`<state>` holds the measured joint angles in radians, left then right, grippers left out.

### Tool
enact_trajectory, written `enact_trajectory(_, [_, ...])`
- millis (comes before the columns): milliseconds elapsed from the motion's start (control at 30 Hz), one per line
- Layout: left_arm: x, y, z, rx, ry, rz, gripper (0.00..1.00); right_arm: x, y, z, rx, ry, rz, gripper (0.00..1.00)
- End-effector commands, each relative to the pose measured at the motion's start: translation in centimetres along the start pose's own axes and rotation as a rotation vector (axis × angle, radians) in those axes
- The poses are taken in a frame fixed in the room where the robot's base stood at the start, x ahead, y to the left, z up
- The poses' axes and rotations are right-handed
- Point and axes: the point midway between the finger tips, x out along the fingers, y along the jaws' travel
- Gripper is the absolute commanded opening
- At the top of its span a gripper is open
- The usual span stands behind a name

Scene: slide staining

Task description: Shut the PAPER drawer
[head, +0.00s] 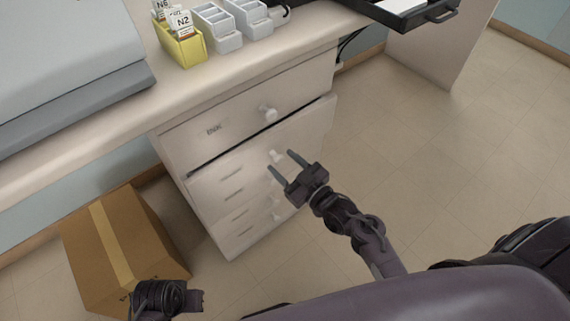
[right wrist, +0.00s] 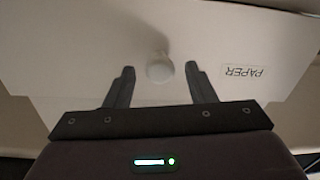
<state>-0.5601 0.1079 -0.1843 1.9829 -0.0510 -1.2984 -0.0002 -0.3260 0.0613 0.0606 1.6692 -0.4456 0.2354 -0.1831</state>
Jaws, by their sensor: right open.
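The PAPER drawer (right wrist: 85,65) fills much of the right wrist view, its label upside down beside a round white knob (right wrist: 160,68). In the head view it appears to be the second drawer (head: 232,172) from the top, standing a little out from the cabinet with a dark gap along its top edge. My right gripper (head: 281,161) is open in front of this drawer, its two fingers on either side of the knob. I cannot tell whether they touch it. Part of my left arm's end (head: 165,299) shows at the bottom left; its fingers cannot be made out.
The top drawer (head: 220,122) with its own knob looks shut; several lower drawers are below. A cardboard box (head: 140,240) stands on the floor to the left. A yellow holder (head: 182,48), white racks (head: 218,32) and a black tray (head: 405,20) are on the desk. Floor to the right is free.

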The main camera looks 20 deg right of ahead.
Motion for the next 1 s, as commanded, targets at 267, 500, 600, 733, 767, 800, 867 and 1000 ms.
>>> enact_trajectory(267, [-0.1, 0.1, 0.3, 0.001, -0.004, 0.002, 0.0, 0.2, 0.0, 0.0, 0.0, 0.0, 0.0, 0.5])
enact_trajectory(500, [0.1, 0.2, 0.7, 0.0, -0.013, 0.004, 0.0, 0.2, 0.0, 0.0, 0.0, 0.0, 0.0, 0.19])
enact_trajectory(600, [0.1, 0.2, 0.7, 0.0, -0.013, 0.004, 0.0, 0.2, 0.0, 0.0, 0.0, 0.0, 0.0, 0.06])
enact_trajectory(733, [0.1, 0.2, 0.7, 0.001, -0.012, 0.003, 0.0, 0.2, 0.0, 0.0, 0.0, 0.0, 0.0, 0.0])
enact_trajectory(767, [0.1, 0.2, 0.6, 0.001, -0.011, 0.003, 0.0, 0.2, 0.0, 0.0, 0.0, 0.0, -0.001, 0.0])
enact_trajectory(800, [0.1, 0.2, 0.6, 0.001, -0.011, 0.003, 0.0, 0.2, 0.0, 0.0, 0.0, 0.0, -0.001, 0.0])
enact_trajectory(867, [0.1, 0.1, 0.5, 0.001, -0.009, 0.002, 0.0, 0.6, 0.0, -0.1, 0.0, 0.002, -0.001, 0.0])
enact_trajectory(1000, [0.0, 0.1, 0.3, 0.002, -0.007, 0.001, 0.0, 2.4, 0.1, -0.1, 0.0, 0.003, -0.001, 0.0])
